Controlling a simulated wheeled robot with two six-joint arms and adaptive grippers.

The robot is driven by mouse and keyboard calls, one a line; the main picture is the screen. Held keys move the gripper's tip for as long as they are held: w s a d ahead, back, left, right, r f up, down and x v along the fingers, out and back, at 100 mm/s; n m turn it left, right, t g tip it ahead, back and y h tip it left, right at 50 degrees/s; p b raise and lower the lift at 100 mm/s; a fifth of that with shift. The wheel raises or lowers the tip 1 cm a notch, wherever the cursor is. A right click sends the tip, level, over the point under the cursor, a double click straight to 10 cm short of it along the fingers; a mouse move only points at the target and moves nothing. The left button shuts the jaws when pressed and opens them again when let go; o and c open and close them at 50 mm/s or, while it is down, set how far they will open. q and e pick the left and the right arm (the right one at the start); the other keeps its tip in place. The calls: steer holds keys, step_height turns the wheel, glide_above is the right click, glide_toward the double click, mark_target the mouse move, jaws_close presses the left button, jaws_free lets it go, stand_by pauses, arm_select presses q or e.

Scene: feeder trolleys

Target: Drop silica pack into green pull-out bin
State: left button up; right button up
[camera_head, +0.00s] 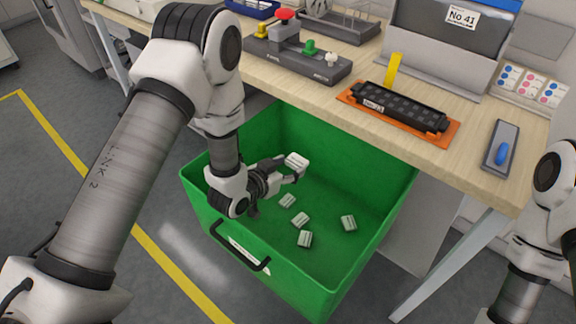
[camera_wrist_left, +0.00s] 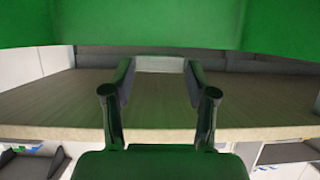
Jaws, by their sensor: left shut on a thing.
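My left gripper (camera_head: 290,172) is shut on a small white silica pack (camera_head: 297,161) and holds it over the open green pull-out bin (camera_head: 393,218). In the left wrist view, the pack (camera_wrist_left: 160,64) shows pale between the two fingertips of my left gripper (camera_wrist_left: 159,78). Several similar white packs, one of them at the right (camera_head: 348,223), lie on the bin floor below. The bin is pulled out under the bench, with a black handle on its front. My right arm shows at the right edge, but its gripper is out of view.
The wooden bench (camera_head: 325,93) overhangs the back of the bin. On it are a grey control box (camera_head: 295,60) with a red button, an orange tray (camera_head: 440,139) with a black part, and a grey plate with a blue piece (camera_head: 502,150). A bench leg (camera_head: 455,262) stands right of the bin.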

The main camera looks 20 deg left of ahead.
arm_select(q)
steer(key=shift+r, duration=0.1)
steer(key=o, duration=1)
steer(key=shift+o, duration=0.2)
step_height(320, 180, up, 10)
